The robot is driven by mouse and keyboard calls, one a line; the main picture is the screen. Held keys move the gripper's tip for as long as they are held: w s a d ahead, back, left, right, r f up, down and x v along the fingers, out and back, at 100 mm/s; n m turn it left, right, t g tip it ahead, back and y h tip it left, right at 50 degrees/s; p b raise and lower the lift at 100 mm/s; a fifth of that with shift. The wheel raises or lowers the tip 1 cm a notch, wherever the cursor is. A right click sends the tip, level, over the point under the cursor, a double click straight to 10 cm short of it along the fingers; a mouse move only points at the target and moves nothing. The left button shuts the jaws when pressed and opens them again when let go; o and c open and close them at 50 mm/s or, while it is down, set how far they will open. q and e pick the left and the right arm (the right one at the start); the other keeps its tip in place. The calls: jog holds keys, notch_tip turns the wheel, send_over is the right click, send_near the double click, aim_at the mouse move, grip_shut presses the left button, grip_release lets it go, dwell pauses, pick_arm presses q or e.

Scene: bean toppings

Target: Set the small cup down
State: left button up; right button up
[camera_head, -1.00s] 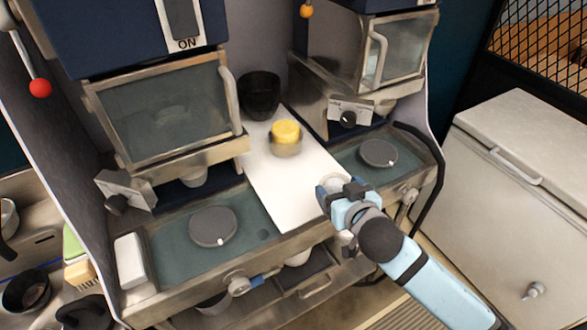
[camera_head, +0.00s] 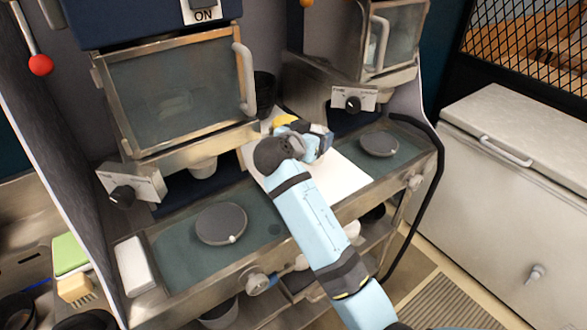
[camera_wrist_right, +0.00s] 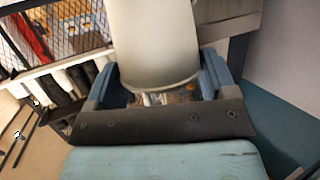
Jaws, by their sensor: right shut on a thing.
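The small cup (camera_wrist_right: 155,45) is pale grey and fills the upper middle of the right wrist view. My right gripper (camera_wrist_right: 158,90) is shut on it, with one blue finger on each side. In the head view my right gripper (camera_head: 312,143) is over the back of the white board (camera_head: 335,178), close to the yellow-topped bowl (camera_head: 284,120). The gripper partly hides the bowl there. The cup itself is hidden in the head view, so I cannot tell whether it touches the board. My left gripper is not in view.
A dark bowl (camera_head: 264,92) stands at the back. Machines with glass doors (camera_head: 178,98) flank the board. Round grey discs (camera_head: 221,223) lie on the green surfaces on both sides. The board's right part is clear. A white chest (camera_head: 530,160) stands at right.

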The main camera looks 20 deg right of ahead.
jog(key=shift+w+a+r+m, duration=0.2)
jog(key=shift+w+a+m, duration=0.1)
jog(key=shift+a, duration=0.15)
jog(key=shift+a+f+g, duration=0.1)
jog(key=shift+f+g, duration=0.15)
jog(key=shift+g, duration=0.05)
notch_tip(320, 180, down, 4)
jog(key=shift+f+p, duration=0.15)
jog(key=shift+p, duration=0.4)
notch_tip(320, 180, down, 4)
jog(key=shift+p, duration=0.4)
jog(key=shift+f, duration=0.35)
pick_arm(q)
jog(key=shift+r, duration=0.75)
pick_arm(e)
jog(key=shift+f, duration=0.15)
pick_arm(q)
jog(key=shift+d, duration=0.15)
pick_arm(e)
jog(key=o, duration=1)
